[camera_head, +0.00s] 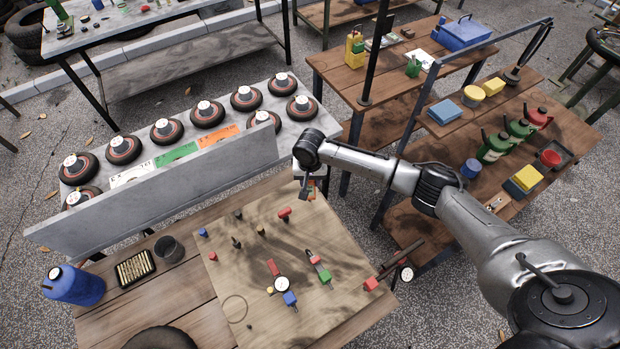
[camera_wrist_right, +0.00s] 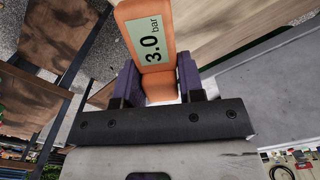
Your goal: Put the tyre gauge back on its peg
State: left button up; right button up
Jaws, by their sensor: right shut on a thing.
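My right gripper (camera_head: 306,190) is in the air above the far right corner of the wooden board (camera_head: 215,260). It is shut on an orange gauge-like body (camera_wrist_right: 145,55) with a pale green display reading "3.0 bar", held between the two dark fingers in the wrist view. In the head view the held thing is mostly hidden by the gripper. I cannot tell which peg is the gauge's. My left gripper is not in view.
A grey upright panel (camera_head: 160,190) stands behind the board, with several black wheels beyond it. A blue bottle (camera_head: 73,285), a dark cup (camera_head: 168,249) and a tray (camera_head: 134,268) stand left.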

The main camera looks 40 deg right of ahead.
aim_at(310, 189)
jog(key=shift+r+p, duration=0.2)
jog(key=shift+p, duration=0.15)
jog(key=shift+f+b, duration=1.1)
jog(key=shift+f, duration=1.95)
jog(key=shift+p, duration=0.3)
